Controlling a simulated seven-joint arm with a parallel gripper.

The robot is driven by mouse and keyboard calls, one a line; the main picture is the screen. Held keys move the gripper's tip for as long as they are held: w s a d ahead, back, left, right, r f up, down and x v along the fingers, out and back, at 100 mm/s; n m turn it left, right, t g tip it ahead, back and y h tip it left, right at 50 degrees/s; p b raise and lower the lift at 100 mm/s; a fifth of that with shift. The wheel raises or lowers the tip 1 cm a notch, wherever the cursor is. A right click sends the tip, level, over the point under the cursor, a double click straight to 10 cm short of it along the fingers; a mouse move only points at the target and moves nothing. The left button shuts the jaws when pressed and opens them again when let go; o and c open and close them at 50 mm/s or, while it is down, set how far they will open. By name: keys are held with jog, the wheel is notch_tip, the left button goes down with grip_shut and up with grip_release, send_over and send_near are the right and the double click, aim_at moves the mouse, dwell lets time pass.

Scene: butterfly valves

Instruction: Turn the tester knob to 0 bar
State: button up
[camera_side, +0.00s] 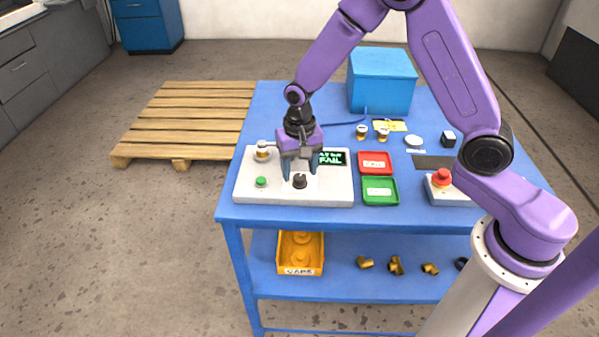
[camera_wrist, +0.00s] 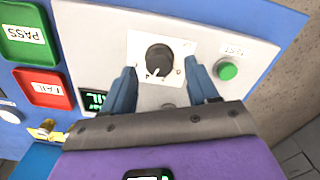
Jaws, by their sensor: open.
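The tester (camera_side: 330,193) is a pale box at the front left of the blue table. Its black knob (camera_side: 300,181) sits on the top face; in the wrist view the knob (camera_wrist: 159,60) is on a white dial plate with a pale pointer mark toward the lower left. The dial figures are too small to read surely. My gripper (camera_side: 300,172) is open above the knob, fingers pointing down. In the wrist view its fingertips (camera_wrist: 160,72) are on either side of the knob, not visibly touching it. The tester display (camera_side: 332,158) shows green text ending in FAIL.
A green button (camera_side: 261,182) is left of the knob, with a valve (camera_side: 263,151) behind it. Red (camera_side: 375,163) and green (camera_side: 380,191) trays stand to the right. A red emergency button (camera_side: 441,177) and a blue box (camera_side: 382,80) are farther off.

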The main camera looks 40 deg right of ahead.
jog(key=shift+f, duration=0.9)
jog(key=c, duration=1)
jog(key=shift+c, duration=0.2)
